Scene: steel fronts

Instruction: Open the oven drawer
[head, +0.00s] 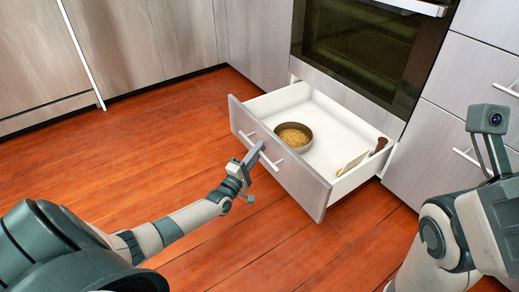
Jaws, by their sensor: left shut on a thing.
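The oven drawer (284,174) is pulled well out below the oven (362,45). Its inside is white and its front is steel grey. My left gripper (258,158) is at the bar handle (264,152) on the drawer front and is shut on it. My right gripper (489,150) is raised at the right edge, away from the drawer; its fingers are not clear enough to tell whether it is open or shut.
A round bowl (293,136) with yellowish contents stands in the drawer. A flat pale item (352,163) and a brown item (379,146) lie at its right side. Cabinets with bar handles stand to the right. The wooden floor (150,140) to the left is clear.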

